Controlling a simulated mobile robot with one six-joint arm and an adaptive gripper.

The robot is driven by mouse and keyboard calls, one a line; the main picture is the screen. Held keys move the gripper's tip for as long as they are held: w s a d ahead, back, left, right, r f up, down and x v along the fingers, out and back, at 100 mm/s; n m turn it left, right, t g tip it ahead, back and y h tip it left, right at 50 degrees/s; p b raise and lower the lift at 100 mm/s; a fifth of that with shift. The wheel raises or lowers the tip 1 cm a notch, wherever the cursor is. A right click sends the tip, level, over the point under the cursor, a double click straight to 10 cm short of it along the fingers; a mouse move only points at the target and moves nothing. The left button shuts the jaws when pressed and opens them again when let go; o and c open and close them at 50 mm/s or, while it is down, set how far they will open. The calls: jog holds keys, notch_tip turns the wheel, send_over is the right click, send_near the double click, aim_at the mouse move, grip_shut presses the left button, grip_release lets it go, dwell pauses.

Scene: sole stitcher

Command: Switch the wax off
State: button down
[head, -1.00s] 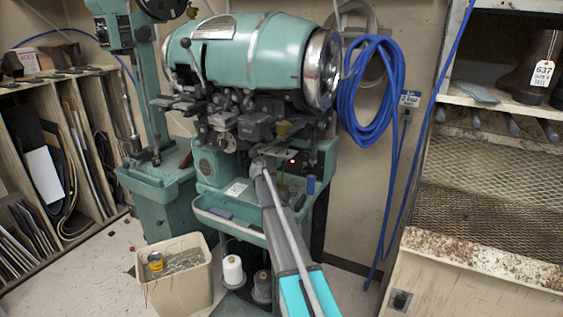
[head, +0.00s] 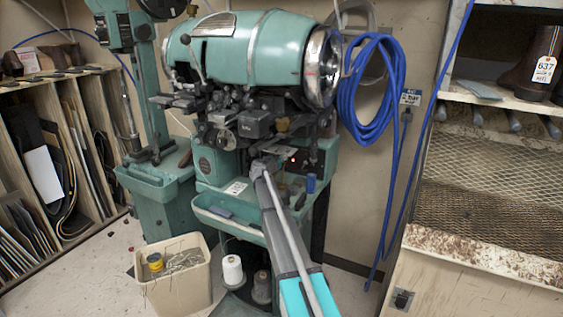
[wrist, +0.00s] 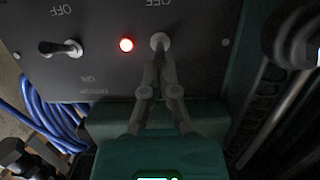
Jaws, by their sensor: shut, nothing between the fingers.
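A dark switch panel (wrist: 105,65) fills the top of the wrist view, with "OFF" and "ON" labels that appear upside down. A toggle switch (wrist: 160,42) sits right of a lit red lamp (wrist: 127,44). A second toggle (wrist: 62,48) is on the left, its lever pointing left. I cannot read which switch is for the wax. My gripper (wrist: 158,62) is shut and empty, its tips at the right toggle; contact is unclear and they partly hide its lever. In the head view my gripper (head: 258,168) is at the stitcher's front, and the red lamp (head: 292,159) glows.
The green stitcher (head: 250,50) stands above and around my gripper, with a tray (head: 230,221) below. Blue hose (head: 375,95) hangs on the wall to the right. A bin (head: 180,290) stands on the floor at left. A shelf unit (head: 480,240) is at right.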

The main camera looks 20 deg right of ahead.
dwell(0.6)
jog(key=shift+r+p, duration=0.5)
jog(key=shift+p, duration=0.05)
jog(key=p+v, duration=0.1)
jog(key=v, duration=0.9)
jog(key=shift+p, duration=0.4)
dwell(0.4)
jog(key=shift+a, duration=0.1)
dwell(0.4)
